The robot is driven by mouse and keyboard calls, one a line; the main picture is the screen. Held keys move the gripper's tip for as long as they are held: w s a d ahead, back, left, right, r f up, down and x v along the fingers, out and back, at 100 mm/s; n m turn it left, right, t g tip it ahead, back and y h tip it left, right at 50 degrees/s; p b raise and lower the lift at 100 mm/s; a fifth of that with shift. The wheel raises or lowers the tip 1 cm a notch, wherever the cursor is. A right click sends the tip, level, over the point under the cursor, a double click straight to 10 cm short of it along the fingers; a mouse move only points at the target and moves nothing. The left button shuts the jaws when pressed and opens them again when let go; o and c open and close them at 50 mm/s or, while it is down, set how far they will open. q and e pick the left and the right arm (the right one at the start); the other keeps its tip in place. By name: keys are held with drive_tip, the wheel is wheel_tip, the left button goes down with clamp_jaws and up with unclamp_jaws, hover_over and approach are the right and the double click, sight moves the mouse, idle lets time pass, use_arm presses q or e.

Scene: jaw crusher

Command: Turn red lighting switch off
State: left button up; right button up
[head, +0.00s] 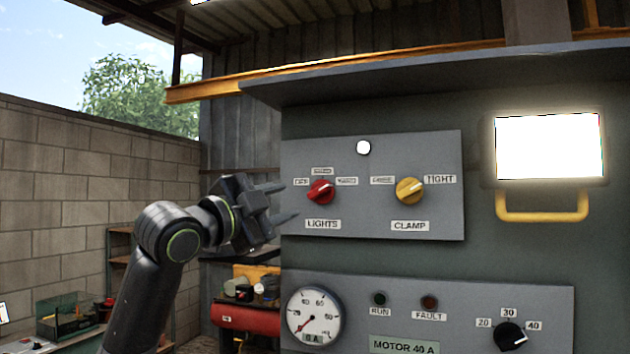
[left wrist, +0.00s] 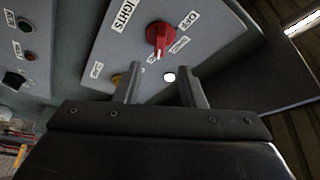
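The red lights switch (head: 320,192) is a rotary knob on the upper grey panel, above the LIGHTS label. Its white mark points to the right and slightly up, away from the OFF label (head: 301,182) on its left. My left gripper (head: 289,201) is just left of the knob, fingers apart and empty, pointing toward the panel. In the left wrist view the red knob (left wrist: 159,38) shows beyond the open fingers (left wrist: 159,72), apart from them. The OFF label (left wrist: 188,20) shows to its upper right. My right gripper is not in view.
A yellow CLAMP knob (head: 409,191) sits right of the red one. A white lamp (head: 363,147) above glows. A bright floodlight (head: 548,147) with a yellow bracket is at right. A lower panel holds a gauge (head: 314,315) and a black dial (head: 510,337).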

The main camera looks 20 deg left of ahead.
sight(316, 193)
use_arm(q)
drive_tip(key=p+x, duration=0.4)
drive_tip(key=x, duration=0.5)
drive_tip(key=shift+p, duration=0.3)
drive_tip(key=shift+w+d, duration=0.15)
drive_tip(key=shift+w, duration=0.25)
clamp_jaws()
